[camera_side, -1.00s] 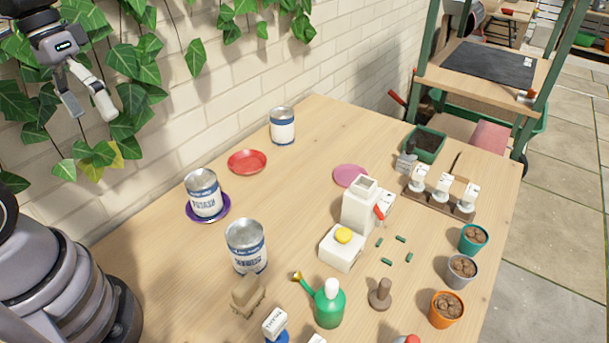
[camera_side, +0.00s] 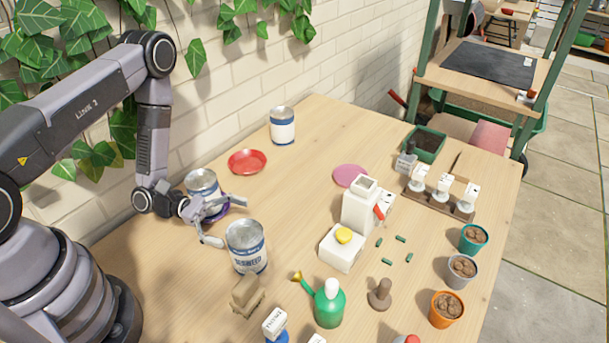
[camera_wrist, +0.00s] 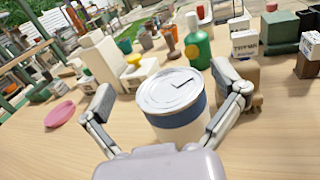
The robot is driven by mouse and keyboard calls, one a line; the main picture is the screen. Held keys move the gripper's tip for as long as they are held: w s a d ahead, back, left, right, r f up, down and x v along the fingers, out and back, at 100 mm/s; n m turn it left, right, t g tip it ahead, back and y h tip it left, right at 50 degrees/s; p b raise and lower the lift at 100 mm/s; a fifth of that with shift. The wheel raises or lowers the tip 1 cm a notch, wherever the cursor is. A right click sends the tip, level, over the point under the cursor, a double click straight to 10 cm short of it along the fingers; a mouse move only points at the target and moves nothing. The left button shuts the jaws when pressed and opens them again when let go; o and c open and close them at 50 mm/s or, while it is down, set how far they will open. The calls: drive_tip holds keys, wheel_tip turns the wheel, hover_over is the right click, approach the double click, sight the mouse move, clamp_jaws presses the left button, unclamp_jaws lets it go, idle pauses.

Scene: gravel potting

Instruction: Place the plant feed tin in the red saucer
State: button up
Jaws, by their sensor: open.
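Three white-and-blue tins with silvery lids stand on the table. The nearest tin (camera_side: 247,250), labelled SEAWEED, stands upright in front of my gripper (camera_side: 232,222). My gripper is open, with its fingers spread toward that tin. In the wrist view a tin (camera_wrist: 175,98) sits between the open fingers, nearer the right one. A second tin (camera_side: 200,182) stands on a purple saucer, partly hidden by my gripper. A third tin (camera_side: 283,128) stands at the back by the wall. I cannot read which is plant feed. The red saucer (camera_side: 247,163) is empty, beyond the second tin.
A white jug-like container (camera_side: 360,210) and a white box with a yellow knob (camera_side: 341,252) are to the right. Bare table lies between the front tin and the red saucer.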

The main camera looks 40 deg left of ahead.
sight(263, 239)
drive_tip(key=f+n+t, duration=0.1)
drive_tip(key=f, duration=0.2)
drive_tip(key=shift+s+a+n+t+y, duration=0.1)
drive_tip(key=shift+s+n+t+y, duration=0.1)
drive_tip(key=shift+n+t+y, duration=0.2)
drive_tip(key=shift+f, duration=0.15)
drive_tip(key=shift+x, duration=2.5)
drive_tip(key=shift+c, duration=0.2)
drive_tip(key=c, duration=1.1)
